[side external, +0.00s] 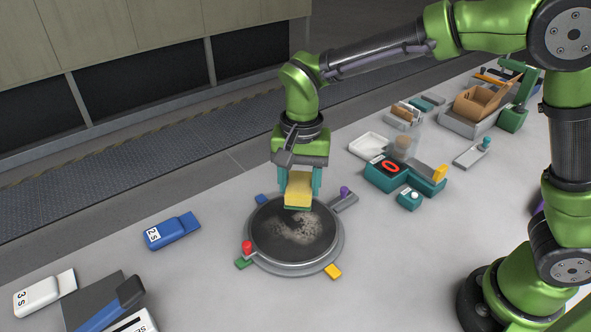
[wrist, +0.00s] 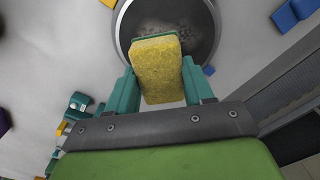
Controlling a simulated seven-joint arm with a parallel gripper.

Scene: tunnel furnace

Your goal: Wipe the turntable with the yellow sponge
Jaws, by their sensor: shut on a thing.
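The turntable (side external: 267,236) is a dark round plate with a grey rim on the table. A pale dusty patch (side external: 303,230) lies right of its middle. The turntable also shows at the top of the wrist view (wrist: 207,25). My gripper (side external: 299,188) has teal fingers and is shut on the yellow sponge (side external: 298,187), which has a green layer at its lower end. In the wrist view the sponge (wrist: 158,70) sits between both fingers. The sponge is over the far part of the plate; I cannot tell whether it touches the surface.
Around the rim are a red knob (side external: 247,247), a yellow tab (side external: 333,271), a blue tab (side external: 260,199) and a purple knob (side external: 345,191). A blue block (side external: 172,231) lies left. A teal device (side external: 391,175) stands right. Table between the turntable and blue block is clear.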

